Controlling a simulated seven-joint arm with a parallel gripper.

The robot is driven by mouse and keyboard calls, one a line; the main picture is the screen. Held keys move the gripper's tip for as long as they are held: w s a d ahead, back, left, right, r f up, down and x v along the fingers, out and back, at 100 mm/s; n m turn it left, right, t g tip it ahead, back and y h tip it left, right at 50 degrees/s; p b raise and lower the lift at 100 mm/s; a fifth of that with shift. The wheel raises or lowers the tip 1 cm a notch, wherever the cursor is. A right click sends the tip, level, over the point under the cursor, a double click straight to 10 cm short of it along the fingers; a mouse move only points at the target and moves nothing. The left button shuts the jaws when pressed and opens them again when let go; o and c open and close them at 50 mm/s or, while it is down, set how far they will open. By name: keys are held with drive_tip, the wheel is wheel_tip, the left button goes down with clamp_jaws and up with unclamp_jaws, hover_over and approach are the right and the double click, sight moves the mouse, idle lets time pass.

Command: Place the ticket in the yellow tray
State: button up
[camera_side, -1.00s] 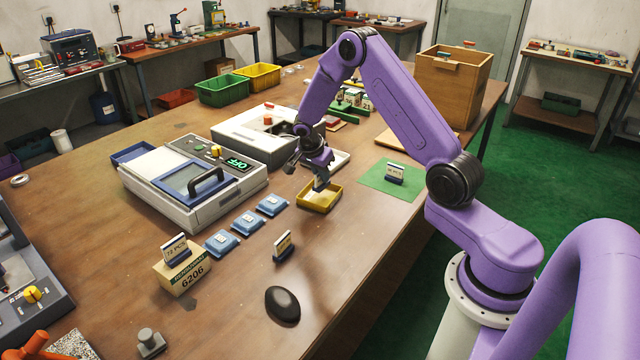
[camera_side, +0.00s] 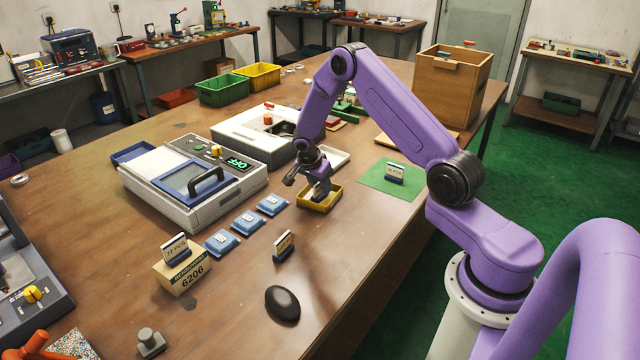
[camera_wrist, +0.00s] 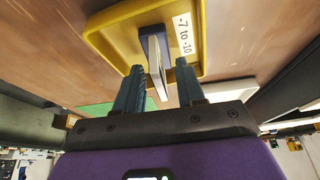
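The yellow tray (camera_side: 330,204) sits on the bench, and its rim and a "-7 to -10" label show in the wrist view (camera_wrist: 100,45). A ticket (camera_wrist: 154,62), a white card on a dark blue base, is inside the tray outline in the wrist view, seen nearly edge-on. My gripper (camera_wrist: 158,80) is over the tray with one finger on each side of the ticket. Gaps show between the fingers and the card, so it looks open. In the side view my gripper (camera_side: 319,189) is low at the tray and largely hides the ticket there.
Other tickets stand on the 6206 box (camera_side: 182,272), on the bench (camera_side: 284,246) and on the green mat (camera_side: 376,184). Blue blocks (camera_side: 247,223) lie left of the tray, near the grey machine (camera_side: 165,205). A black oval object (camera_side: 282,304) lies in front.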

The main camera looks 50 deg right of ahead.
drive_tip(key=shift+r, duration=0.1)
drive_tip(key=v, duration=1.1)
drive_tip(key=s+a+r+n+y, duration=0.1)
drive_tip(key=s+a+r+n, duration=0.25)
drive_tip(key=a+n, duration=0.2)
drive_tip(key=s+a+r+n+t, duration=0.1)
drive_tip(key=s+a+r+n, duration=0.1)
drive_tip(key=s+a+n, duration=0.4)
drive_tip(key=s+a+r+n+y, duration=0.1)
drive_tip(key=s+a+r+n, duration=0.2)
drive_tip(key=a, duration=0.4)
drive_tip(key=s+a+r+n+y, duration=0.1)
drive_tip(key=s+n, duration=0.7)
drive_tip(key=s, duration=0.3)
drive_tip(key=s+a+r+n+y, duration=0.1)
drive_tip(key=s+a+n, duration=0.1)
drive_tip(key=s+n, duration=0.6)
drive_tip(key=s, duration=0.4)
drive_tip(key=shift+r+g+y, duration=0.3)
drive_tip(key=shift+g+y, duration=0.1)
